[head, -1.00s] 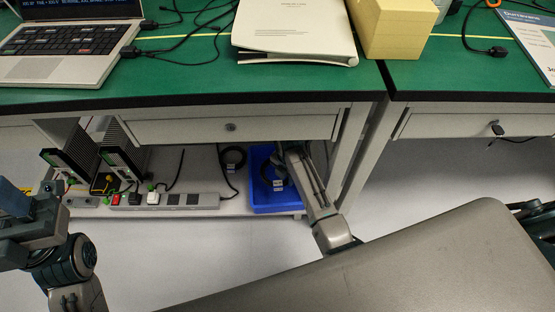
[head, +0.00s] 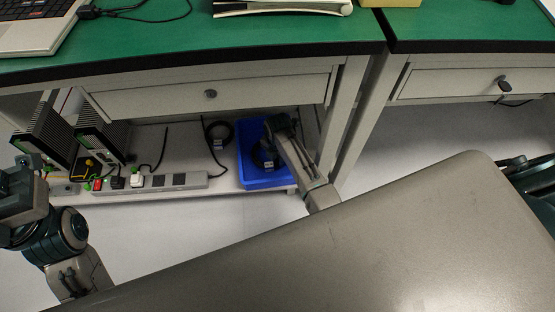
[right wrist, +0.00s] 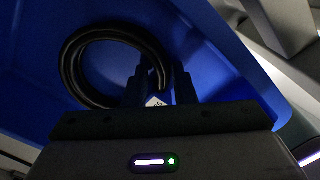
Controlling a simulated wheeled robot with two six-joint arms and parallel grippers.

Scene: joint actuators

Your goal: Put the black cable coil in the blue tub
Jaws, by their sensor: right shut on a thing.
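The blue tub (head: 251,180) stands on the shelf under the desk, at its right end. My right gripper (head: 268,150) reaches into the space over the tub. It is shut on the black cable coil (head: 257,160), which has a small white tag. In the right wrist view the coil (right wrist: 70,75) hangs between the fingers (right wrist: 155,95), in front of the blue tub wall (right wrist: 215,50). I cannot tell whether the coil touches the tub floor. My left arm's end (head: 22,195) shows at the left edge; its fingers are not clear.
A second dark cable loop (head: 219,133) with a tag lies left of the tub. A power strip (head: 165,181) and dark finned units (head: 45,135) stand farther left. The drawer front (head: 210,94) and desk edge overhang the shelf. A desk leg (head: 350,115) stands right of the tub.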

